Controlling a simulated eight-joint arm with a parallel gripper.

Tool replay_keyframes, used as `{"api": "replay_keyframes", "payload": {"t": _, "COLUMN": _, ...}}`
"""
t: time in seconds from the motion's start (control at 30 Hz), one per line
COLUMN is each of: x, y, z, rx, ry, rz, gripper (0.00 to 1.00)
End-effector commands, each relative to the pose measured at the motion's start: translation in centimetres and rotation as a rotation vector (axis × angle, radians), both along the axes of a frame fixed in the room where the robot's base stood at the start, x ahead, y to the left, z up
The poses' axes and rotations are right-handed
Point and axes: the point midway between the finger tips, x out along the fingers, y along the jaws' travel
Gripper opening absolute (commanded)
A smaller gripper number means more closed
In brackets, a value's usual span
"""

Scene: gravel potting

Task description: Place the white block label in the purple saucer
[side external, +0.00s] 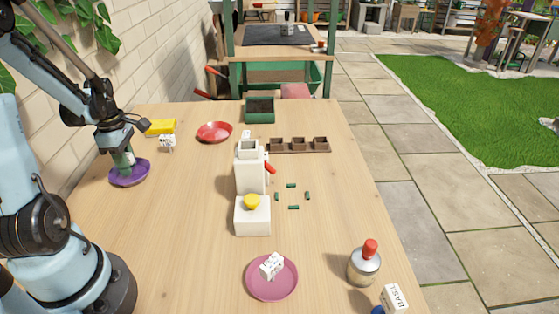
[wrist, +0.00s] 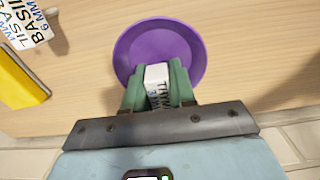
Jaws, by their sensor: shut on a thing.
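The purple saucer (side external: 130,181) lies at the left of the table, by the wall. It also fills the upper middle of the wrist view (wrist: 160,40). My gripper (side external: 125,163) points down at the saucer, its fingertips within or just over the rim. In the wrist view its green fingers (wrist: 156,85) are shut on a white block label (wrist: 157,72) with dark print, at the saucer's near edge. I cannot tell whether the block touches the saucer. In the side view the fingers hide the block.
Another white printed block (side external: 168,142) stands beside a yellow object (side external: 160,127), close right of my gripper. A red saucer (side external: 214,132) is farther back. A pink saucer (side external: 271,290) holds white printed blocks at the front. White containers (side external: 252,215) stand mid-table.

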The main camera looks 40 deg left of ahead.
Motion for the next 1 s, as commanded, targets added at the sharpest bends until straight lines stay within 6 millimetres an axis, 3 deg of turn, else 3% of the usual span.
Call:
{"api": "replay_keyframes", "payload": {"t": 0.5, "x": 0.03, "y": -0.01, "z": -0.94, "rx": 0.0, "ry": 0.0, "rz": 0.0, "gripper": 0.0}}
{"api": "replay_keyframes", "payload": {"t": 0.53, "x": 0.02, "y": -0.02, "z": -0.9, "rx": 0.0, "ry": 0.0, "rz": 0.0, "gripper": 0.29}}
{"api": "replay_keyframes", "payload": {"t": 0.67, "x": 0.02, "y": -0.02, "z": -0.88, "rx": 0.0, "ry": 0.0, "rz": 0.0, "gripper": 0.49}}
{"api": "replay_keyframes", "payload": {"t": 1.0, "x": 0.01, "y": -0.04, "z": -0.72, "rx": 0.0, "ry": 0.0, "rz": 0.0, "gripper": 0.5}}
